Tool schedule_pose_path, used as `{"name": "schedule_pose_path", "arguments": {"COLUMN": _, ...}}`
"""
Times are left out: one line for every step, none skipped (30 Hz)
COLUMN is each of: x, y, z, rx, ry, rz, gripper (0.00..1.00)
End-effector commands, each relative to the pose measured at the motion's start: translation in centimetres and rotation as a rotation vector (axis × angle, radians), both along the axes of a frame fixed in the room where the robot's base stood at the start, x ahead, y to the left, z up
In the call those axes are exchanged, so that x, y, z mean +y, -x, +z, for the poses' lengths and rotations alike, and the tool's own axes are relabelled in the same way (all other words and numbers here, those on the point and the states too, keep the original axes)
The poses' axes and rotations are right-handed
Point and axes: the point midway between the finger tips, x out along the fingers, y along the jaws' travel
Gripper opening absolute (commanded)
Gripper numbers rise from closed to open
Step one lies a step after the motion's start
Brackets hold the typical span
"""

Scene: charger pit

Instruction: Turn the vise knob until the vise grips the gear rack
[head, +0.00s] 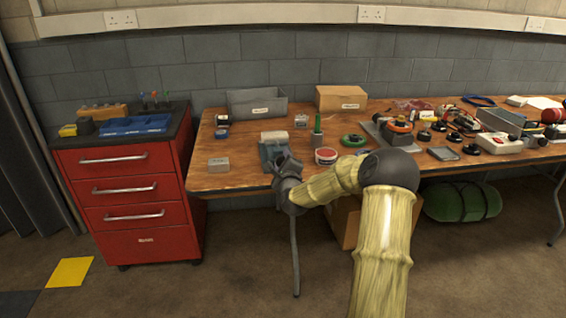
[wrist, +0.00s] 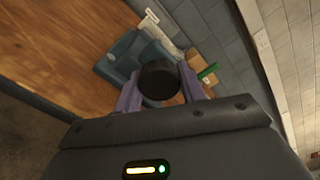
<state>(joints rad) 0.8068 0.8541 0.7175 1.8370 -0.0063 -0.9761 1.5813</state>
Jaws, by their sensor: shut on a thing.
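The blue-grey vise (head: 268,153) stands at the front edge of the wooden table, and its body also shows in the wrist view (wrist: 128,55). Its round black knob (wrist: 158,80) faces my wrist camera. My gripper (wrist: 159,92) is shut on the knob, with one purple finger on each side. In the head view my gripper (head: 287,168) is in front of the vise and hides the knob. A pale gear rack (head: 274,137) lies at the top of the vise, and shows as a light strip in the wrist view (wrist: 163,31). I cannot tell whether the jaws touch it.
The wooden table (head: 240,178) holds a small grey block (head: 218,164) left of the vise and a red-and-white round tin (head: 326,156) right of it. A grey bin (head: 257,104) and a cardboard box (head: 341,98) stand behind. A red drawer cabinet (head: 125,190) is at left.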

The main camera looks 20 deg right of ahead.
Motion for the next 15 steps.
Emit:
{"name": "schedule_pose_path", "arguments": {"x": 0.3, "y": 0.0, "z": -0.27, "rx": 0.006, "ry": -0.003, "rz": 0.006, "gripper": 0.17}}
{"name": "schedule_pose_path", "arguments": {"x": 0.3, "y": 0.0, "z": -0.27, "rx": 0.006, "ry": -0.003, "rz": 0.006, "gripper": 0.17}}
{"name": "schedule_pose_path", "arguments": {"x": 0.3, "y": 0.0, "z": -0.27, "rx": 0.006, "ry": -0.003, "rz": 0.006, "gripper": 0.17}}
{"name": "schedule_pose_path", "arguments": {"x": 0.3, "y": 0.0, "z": -0.27, "rx": 0.007, "ry": -0.002, "rz": 0.006, "gripper": 0.17}}
{"name": "schedule_pose_path", "arguments": {"x": 0.3, "y": -0.01, "z": -0.26, "rx": 0.007, "ry": -0.002, "rz": 0.006, "gripper": 0.17}}
{"name": "schedule_pose_path", "arguments": {"x": 0.3, "y": -0.01, "z": -0.26, "rx": 0.007, "ry": -0.002, "rz": 0.006, "gripper": 0.17}}
{"name": "schedule_pose_path", "arguments": {"x": 0.3, "y": -0.01, "z": -0.26, "rx": 0.007, "ry": -0.002, "rz": 0.006, "gripper": 0.44}}
{"name": "schedule_pose_path", "arguments": {"x": 0.29, "y": -0.01, "z": -0.25, "rx": 0.007, "ry": -0.002, "rz": 0.006, "gripper": 0.49}}
{"name": "schedule_pose_path", "arguments": {"x": 0.27, "y": 0.0, "z": -0.23, "rx": 0.006, "ry": -0.001, "rz": 0.006, "gripper": 0.57}}
{"name": "schedule_pose_path", "arguments": {"x": 0.24, "y": -0.01, "z": -0.21, "rx": 0.005, "ry": 0.0, "rz": 0.005, "gripper": 0.61}}
{"name": "schedule_pose_path", "arguments": {"x": 0.23, "y": -0.01, "z": -0.18, "rx": 0.004, "ry": 0.0, "rz": 0.005, "gripper": 0.61}}
{"name": "schedule_pose_path", "arguments": {"x": 0.19, "y": -0.01, "z": -0.16, "rx": 0.003, "ry": 0.0, "rz": 0.004, "gripper": 0.61}}
{"name": "schedule_pose_path", "arguments": {"x": 0.17, "y": -0.01, "z": -0.13, "rx": 0.004, "ry": 0.0, "rz": 0.003, "gripper": 0.61}}
{"name": "schedule_pose_path", "arguments": {"x": 0.15, "y": -0.01, "z": -0.11, "rx": 0.003, "ry": 0.0, "rz": 0.003, "gripper": 0.61}}
{"name": "schedule_pose_path", "arguments": {"x": 0.13, "y": 0.0, "z": -0.09, "rx": 0.002, "ry": 0.0, "rz": 0.002, "gripper": 0.61}}
